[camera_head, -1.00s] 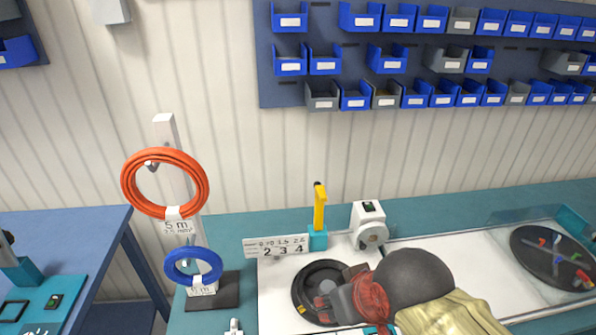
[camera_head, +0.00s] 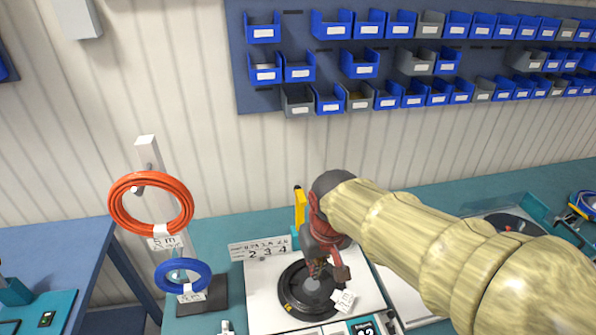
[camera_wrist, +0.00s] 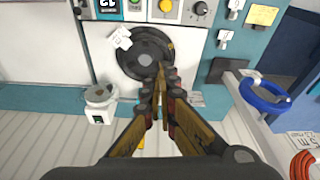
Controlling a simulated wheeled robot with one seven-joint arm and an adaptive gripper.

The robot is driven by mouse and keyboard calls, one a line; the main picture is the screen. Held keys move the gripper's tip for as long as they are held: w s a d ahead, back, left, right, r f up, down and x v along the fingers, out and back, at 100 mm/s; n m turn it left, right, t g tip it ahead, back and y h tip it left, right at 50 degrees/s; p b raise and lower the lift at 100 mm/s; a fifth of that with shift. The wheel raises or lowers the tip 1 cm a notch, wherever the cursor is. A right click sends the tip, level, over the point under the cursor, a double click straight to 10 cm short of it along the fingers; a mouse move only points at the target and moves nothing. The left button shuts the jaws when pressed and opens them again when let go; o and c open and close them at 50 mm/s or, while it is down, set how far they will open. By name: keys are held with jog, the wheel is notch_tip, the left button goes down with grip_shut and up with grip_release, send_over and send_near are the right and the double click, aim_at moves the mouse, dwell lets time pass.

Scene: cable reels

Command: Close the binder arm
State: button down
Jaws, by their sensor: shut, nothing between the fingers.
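The binder arm appears to be the yellow upright lever (camera_head: 299,207), standing behind the black turntable (camera_head: 297,301) on the white panel. Its lower part is partly covered by my gripper. My gripper (camera_head: 328,274) is shut and empty, close in front and to the right of the lever and over the turntable. In the wrist view its fingertips (camera_wrist: 160,72) meet at the edge of the dark turntable (camera_wrist: 137,62). Only yellow slivers show between the fingers there, so contact with the lever cannot be told. A white tag (camera_head: 343,300) lies at the turntable's edge.
Orange (camera_head: 117,205) and blue (camera_head: 182,275) cable coils hang on a stand at the left. A white device (camera_wrist: 100,102) stands near the turntable in the wrist view. Blue and grey bins (camera_head: 360,62) line the wall. A control panel (camera_head: 365,327) lies in front.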

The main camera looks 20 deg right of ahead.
jog(key=w+d+m+g+p, duration=0.1)
jog(key=w+d+p, duration=0.2)
jog(key=w, duration=0.5)
jog(key=w+d+p, duration=0.2)
jog(key=w+p, duration=0.1)
jog(key=w, duration=0.5)
jog(key=m+p, duration=0.1)
jog(key=p, duration=0.3)
send_over(303, 194)
jog(key=shift+t+h, duration=0.3)
jog(key=shift+t, duration=0.1)
notch_tip(303, 194, down, 5)
jog(key=shift+s+r, duration=0.1)
jog(key=shift+t, duration=0.7)
jog(key=w, duration=0.2)
jog(key=w+d+r, duration=0.1)
jog(key=w, duration=0.3)
jog(key=shift+w+d+r, duration=0.15)
jog(key=shift+d+r, duration=0.1)
jog(key=shift+r, duration=0.1)
notch_tip(303, 194, down, 7)
jog(key=w+t+p, duration=0.1)
jog(key=w+p, duration=0.1)
jog(key=shift+w+d+m+h, duration=0.25)
jog(key=shift+w+m+h, duration=0.05)
jog(key=shift+w, duration=0.05)
